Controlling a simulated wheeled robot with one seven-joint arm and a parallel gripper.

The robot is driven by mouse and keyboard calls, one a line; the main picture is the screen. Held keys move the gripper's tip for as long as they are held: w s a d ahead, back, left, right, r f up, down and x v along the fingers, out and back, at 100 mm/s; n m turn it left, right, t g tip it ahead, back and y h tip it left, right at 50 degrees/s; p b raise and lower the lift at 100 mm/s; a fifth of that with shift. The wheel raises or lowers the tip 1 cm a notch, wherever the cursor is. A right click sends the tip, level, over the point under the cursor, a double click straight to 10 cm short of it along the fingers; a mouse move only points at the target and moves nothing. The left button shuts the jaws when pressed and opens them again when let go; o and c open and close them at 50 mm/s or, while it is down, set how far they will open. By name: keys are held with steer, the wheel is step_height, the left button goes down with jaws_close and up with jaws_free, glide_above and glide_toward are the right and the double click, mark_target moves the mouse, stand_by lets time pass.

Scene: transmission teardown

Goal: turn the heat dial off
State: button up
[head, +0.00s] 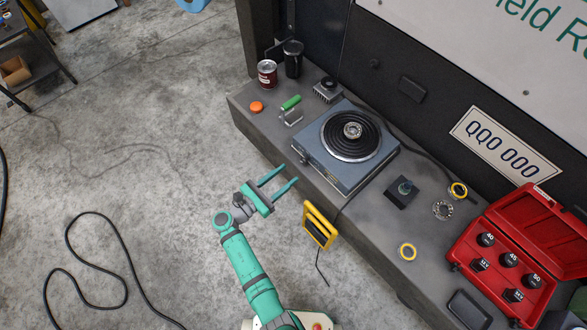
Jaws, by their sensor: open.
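The hot plate (325,165) is a blue-grey box with a black coiled burner on top, on the dark bench. A small metal bearing-like part (353,130) rests on the burner. A small dark knob, apparently the heat dial (304,159), sits at the left end of its front face; its setting is too small to read. My gripper (290,173) is teal, open and empty. Its two fingers point up and right toward the hot plate's front, with the tips close to the dial in the picture; I cannot tell whether they touch anything.
A yellow frame-like object (319,225) with a cable stands near the bench's front edge, right of my gripper. A red socket case (508,255) lies at right.

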steer(key=shift+v, duration=2.25)
steer(key=shift+d+f, duration=0.1)
